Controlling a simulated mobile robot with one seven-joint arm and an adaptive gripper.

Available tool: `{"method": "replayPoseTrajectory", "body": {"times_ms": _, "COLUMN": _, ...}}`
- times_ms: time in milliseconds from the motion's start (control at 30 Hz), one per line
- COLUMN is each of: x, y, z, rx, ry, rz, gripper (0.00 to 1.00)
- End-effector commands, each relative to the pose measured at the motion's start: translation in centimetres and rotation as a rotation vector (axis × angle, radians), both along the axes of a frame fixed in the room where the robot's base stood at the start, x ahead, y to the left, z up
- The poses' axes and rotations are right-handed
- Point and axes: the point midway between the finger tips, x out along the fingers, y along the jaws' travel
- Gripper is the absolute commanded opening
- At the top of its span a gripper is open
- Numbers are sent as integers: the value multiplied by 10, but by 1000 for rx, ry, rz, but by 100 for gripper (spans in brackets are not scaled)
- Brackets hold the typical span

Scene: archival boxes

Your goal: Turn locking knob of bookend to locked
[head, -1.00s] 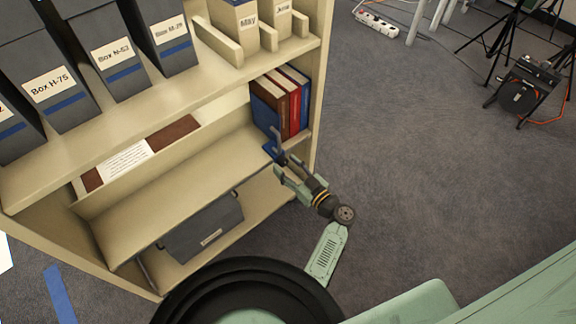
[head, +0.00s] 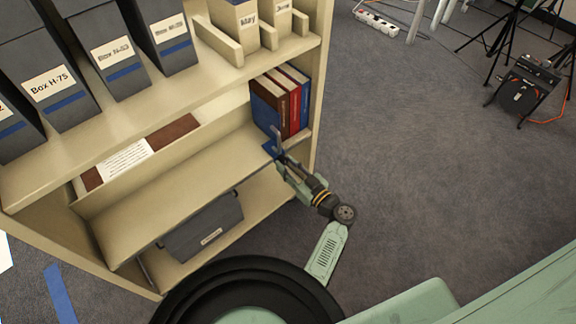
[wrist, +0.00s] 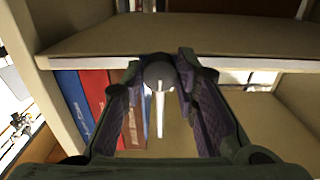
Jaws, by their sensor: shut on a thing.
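The blue bookend (head: 270,149) stands on the middle shelf, in front of the books at its right end. Its dark round locking knob (wrist: 158,74) shows in the wrist view, with a pale narrow bar pointing down below it. My gripper (head: 282,162) reaches in at the shelf's front right edge. In the wrist view its two fingers (wrist: 159,80) are on either side of the knob, shut on it. The fingers and arm hide much of the bookend, and the knob's lock marking cannot be read.
Brown, red and blue books (head: 281,101) stand at the shelf's right end, beside the upright side panel (head: 322,90). The upper shelf board (wrist: 200,48) lies above my fingers. Left of the bookend the middle shelf (head: 180,180) is bare. A grey box (head: 205,228) sits below.

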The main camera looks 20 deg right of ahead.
Motion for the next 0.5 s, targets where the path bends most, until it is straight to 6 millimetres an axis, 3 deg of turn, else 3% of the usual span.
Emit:
{"method": "replayPoseTrajectory", "body": {"times_ms": 267, "x": 0, "y": 1, "z": -2, "rx": 77, "ry": 28, "rz": 1, "gripper": 0}}
{"method": "replayPoseTrajectory", "body": {"times_ms": 500, "x": 0, "y": 2, "z": -3, "rx": 248, "ry": 91, "rz": 2, "gripper": 0}}
